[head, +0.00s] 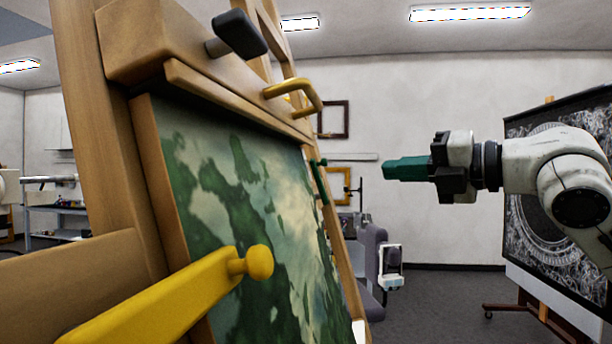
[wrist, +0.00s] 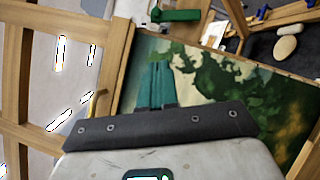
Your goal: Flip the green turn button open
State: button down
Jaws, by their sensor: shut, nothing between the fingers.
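The green turn button (head: 321,183) is a slim bar with a small knob at its upper end. It sits at the far right edge of the framed painting (head: 250,220) in the head view. It also shows at the top of the wrist view (wrist: 180,15), beside the painting's edge. My gripper (head: 386,168), with dark green fingers, is shut and empty. It is to the right of the button in the head view, apart from it. In the wrist view its fingers (wrist: 158,62) overlap the painting, with the button beyond the tips.
A wooden easel (head: 85,130) holds the painting. A yellow turn button (head: 165,300), a black knob (head: 238,35) and a yellow handle (head: 310,92) stick out from its face. A dark patterned panel (head: 530,225) stands behind my arm. A grey chair (head: 372,255) is beyond.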

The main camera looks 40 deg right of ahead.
jog(key=p, duration=0.4)
send_near(324, 163)
jog(key=w+a+f, duration=0.1)
jog(key=w+a, duration=0.2)
jog(key=w, duration=0.2)
jog(key=shift+w+d+p, duration=0.35)
jog(key=shift+w+d, duration=0.2)
jog(key=shift+d, duration=0.15)
jog(key=shift+w+d+r+m+p, duration=0.1)
jog(key=shift+w+r+m+p, duration=0.1)
jog(key=shift+r+m+p, duration=0.2)
jog(key=shift+w+d+r, duration=0.25)
jog(key=shift+w+d, duration=0.25)
jog(key=shift+a, duration=0.1)
